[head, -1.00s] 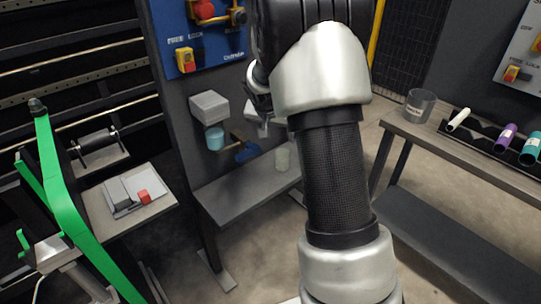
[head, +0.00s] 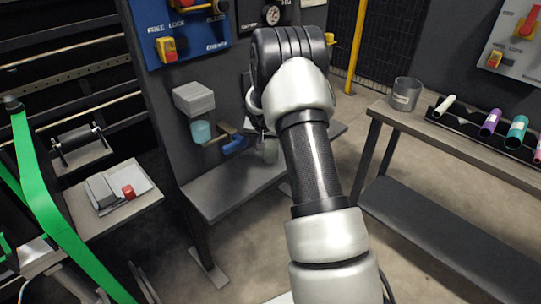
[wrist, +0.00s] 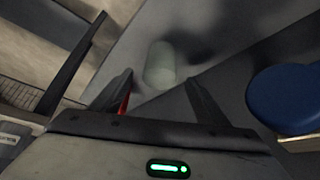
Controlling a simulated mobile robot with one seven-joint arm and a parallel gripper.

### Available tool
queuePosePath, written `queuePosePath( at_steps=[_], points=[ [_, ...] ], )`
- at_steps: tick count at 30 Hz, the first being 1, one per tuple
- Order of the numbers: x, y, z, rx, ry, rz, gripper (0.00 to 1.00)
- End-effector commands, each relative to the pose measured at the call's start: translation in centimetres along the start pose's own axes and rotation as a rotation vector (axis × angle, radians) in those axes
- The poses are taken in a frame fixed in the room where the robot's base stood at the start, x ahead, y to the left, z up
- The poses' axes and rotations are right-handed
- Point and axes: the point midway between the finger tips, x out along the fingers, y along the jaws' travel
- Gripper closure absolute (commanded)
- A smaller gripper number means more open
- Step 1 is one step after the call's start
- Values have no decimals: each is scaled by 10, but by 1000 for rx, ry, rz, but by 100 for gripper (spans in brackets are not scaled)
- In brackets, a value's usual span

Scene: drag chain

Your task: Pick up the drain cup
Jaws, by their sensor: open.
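A pale translucent cup (head: 268,151), which looks like the drain cup, stands on the grey bench shelf, partly hidden by my arm in the head view. In the wrist view the cup (wrist: 160,64) stands upright ahead of my gripper (wrist: 158,80), roughly in line with the gap between the fingers. The fingers are apart with nothing held. I cannot tell how much distance lies between the fingertips and the cup. In the head view my arm hides most of the gripper.
A blue valve handle (head: 235,143) is close by, left of the cup; it also shows at right in the wrist view (wrist: 286,97). A teal cup (head: 201,131) sits under a grey box (head: 194,98). A clear container (head: 405,93) stands on the right table.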

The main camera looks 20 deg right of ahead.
Motion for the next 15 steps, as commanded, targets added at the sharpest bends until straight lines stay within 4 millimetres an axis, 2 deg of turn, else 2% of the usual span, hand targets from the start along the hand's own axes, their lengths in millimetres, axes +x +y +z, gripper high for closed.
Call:
queuePosePath(
  at_steps=[1,4,13,15],
  points=[
    [10,1,1,1,-1,1,32],
    [21,1,0,0,0,0,32],
    [25,0,-1,-1,0,0,32],
    [25,0,0,-1,0,0,42]
  ],
)
